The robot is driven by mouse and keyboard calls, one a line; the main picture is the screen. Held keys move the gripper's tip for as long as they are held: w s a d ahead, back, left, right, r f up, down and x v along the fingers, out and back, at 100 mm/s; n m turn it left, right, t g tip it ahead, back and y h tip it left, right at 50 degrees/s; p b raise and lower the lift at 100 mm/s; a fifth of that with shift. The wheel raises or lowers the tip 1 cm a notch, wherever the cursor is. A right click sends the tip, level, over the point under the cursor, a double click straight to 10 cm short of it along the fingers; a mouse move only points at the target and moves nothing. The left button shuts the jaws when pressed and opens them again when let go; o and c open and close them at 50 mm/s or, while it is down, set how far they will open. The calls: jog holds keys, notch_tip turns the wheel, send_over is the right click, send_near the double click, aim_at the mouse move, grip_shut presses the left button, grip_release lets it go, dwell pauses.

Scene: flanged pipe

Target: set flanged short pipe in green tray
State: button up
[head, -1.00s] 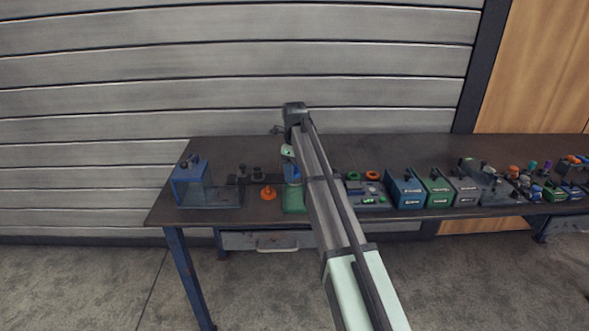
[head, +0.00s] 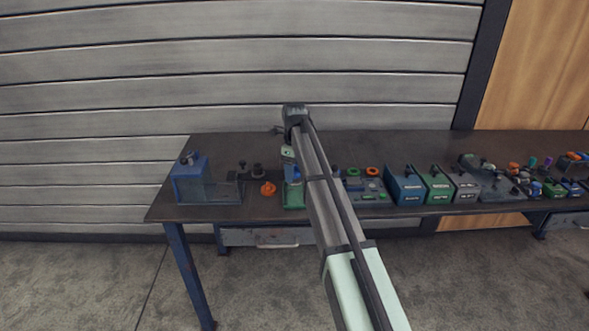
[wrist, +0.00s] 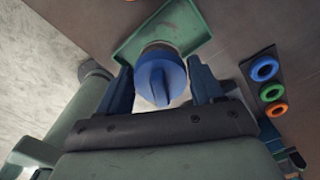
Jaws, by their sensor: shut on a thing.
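The green tray (head: 294,196) sits near the front edge of the bench, left of my arm. In the wrist view the tray (wrist: 128,52) lies beyond the fingertips. My gripper (wrist: 163,88) has its two blue fingers shut on the flanged short pipe (wrist: 160,80), which shows a round blue end with a raised bar and a grey part behind it. The pipe overlaps the tray in the wrist view. I cannot tell if it touches the tray floor. In the head view my arm hides part of this area.
An orange flanged part (head: 268,188) stands just left of the tray. A blue machine (head: 190,180) is at the bench's left end. Right of my arm are a panel with coloured rings (wrist: 270,92), blue (head: 405,188) and green (head: 437,187) bins, and several small parts.

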aim_at(295, 182)
jog(key=shift+f, duration=2.75)
dwell(0.9)
jog(key=o, duration=1.2)
jog(key=shift+o, duration=0.5)
jog(key=shift+r, duration=3.5)
